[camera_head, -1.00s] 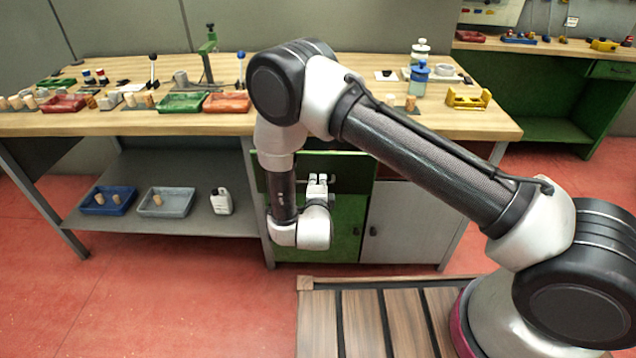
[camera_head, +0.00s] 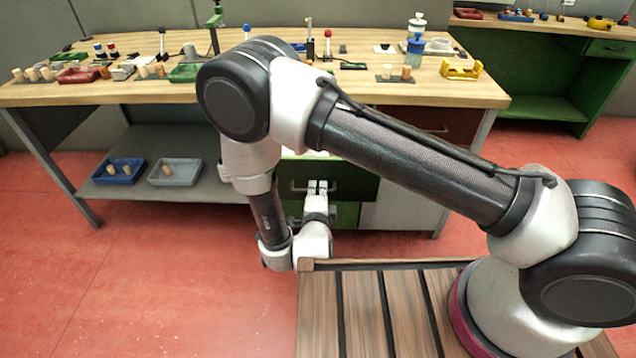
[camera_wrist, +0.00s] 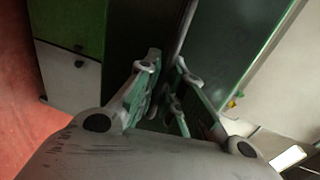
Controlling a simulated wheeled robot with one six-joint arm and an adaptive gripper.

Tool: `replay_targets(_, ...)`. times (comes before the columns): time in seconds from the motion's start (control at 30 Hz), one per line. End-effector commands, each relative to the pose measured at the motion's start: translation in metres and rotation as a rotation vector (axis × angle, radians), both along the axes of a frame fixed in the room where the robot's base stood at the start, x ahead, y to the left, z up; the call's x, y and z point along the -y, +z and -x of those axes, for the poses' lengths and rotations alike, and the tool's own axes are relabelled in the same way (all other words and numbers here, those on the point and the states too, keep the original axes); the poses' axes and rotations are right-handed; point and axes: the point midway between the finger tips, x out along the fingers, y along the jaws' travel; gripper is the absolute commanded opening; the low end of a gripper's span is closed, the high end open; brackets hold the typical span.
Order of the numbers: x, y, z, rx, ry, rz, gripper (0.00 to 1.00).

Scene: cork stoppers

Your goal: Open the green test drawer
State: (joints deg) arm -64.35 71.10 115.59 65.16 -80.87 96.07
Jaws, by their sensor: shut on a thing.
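The green drawer (camera_head: 355,184) under the workbench stands pulled out from the cabinet in the head view. A strip of its pale inside shows above the dark green front. My gripper (camera_head: 317,187) is at the front and shut on the drawer's handle (camera_head: 298,186), partly hiding it. In the wrist view, my gripper's fingers (camera_wrist: 168,98) close around the dark handle bar (camera_wrist: 183,30), beside the green drawer front (camera_wrist: 228,45). My arm hides the drawer's upper left side in the head view.
The workbench top (camera_head: 135,93) carries trays, corks and a yellow holder (camera_head: 461,70). A blue tray (camera_head: 119,171) and a grey tray (camera_head: 174,172) sit on its lower shelf. Open red floor (camera_head: 170,270) lies in front. A second green bench (camera_head: 545,75) stands at the back right.

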Motion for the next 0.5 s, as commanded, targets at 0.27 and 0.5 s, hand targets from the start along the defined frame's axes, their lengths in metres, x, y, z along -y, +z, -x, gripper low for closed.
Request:
replay_targets(0.27,-0.0001,-0.0002,0.0054,-0.001,0.0,0.0,0.0)
replay_targets(0.5,-0.0002,-0.0002,0.0052,-0.001,0.0,0.0,0.17)
